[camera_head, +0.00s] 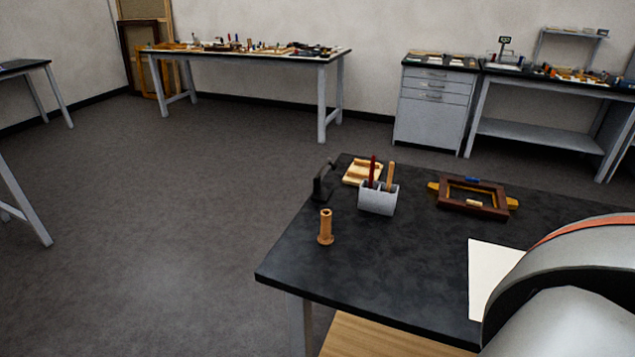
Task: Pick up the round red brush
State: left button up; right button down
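A slim red handle (372,170), which looks like the red brush, stands upright in a small grey holder (378,201) on the black-topped table. Its lower end is hidden inside the holder, so I cannot tell whether the brush is round. A tan wooden handle (390,177) stands beside it in the same holder. Neither of my grippers shows; only a large part of my own body fills the lower right corner and hides that part of the table.
The near table (290,262) also bears a wooden spool-like piece (325,228), a black clamp-like thing (323,182), a pale wooden tray (361,172), a dark red frame (474,197) and a white sheet (488,272). Open floor (170,220) lies left of it. Cluttered benches line the wall.

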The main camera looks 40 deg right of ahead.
aim_at(372, 161)
jog(key=i+j+u, duration=0.6)
jog(key=i+u, duration=0.3)
jog(key=i+j+z, duration=0.1)
jog(key=i+z, duration=0.3)
jog(key=i+j+z, duration=0.45)
jog(key=i, duration=0.15)
jog(key=i+z, duration=0.15)
jog(key=z, duration=0.35)
jog(key=i+z, duration=0.1)
jog(key=z, duration=0.4)
jog(key=i+j+z, duration=0.1)
jog(key=z, duration=0.4)
jog(key=i+j+z, duration=0.1)
jog(key=z, duration=0.4)
jog(key=i+j+z, duration=0.1)
jog(key=z, duration=0.4)
jog(key=j+z, duration=0.25)
jog(key=z, duration=0.25)
jog(key=j+z, duration=0.2)
jog(key=z, duration=0.2)
jog(key=i+j+z, duration=0.1)
jog(key=j+z, duration=0.15)
jog(key=z, duration=0.15)
jog(key=j+z, duration=0.2)
jog(key=z, duration=0.25)
jog(key=j+z, duration=0.25)
jog(key=k+j+z, duration=0.1)
jog(key=j+z, duration=0.2)
jog(key=j, duration=0.1)
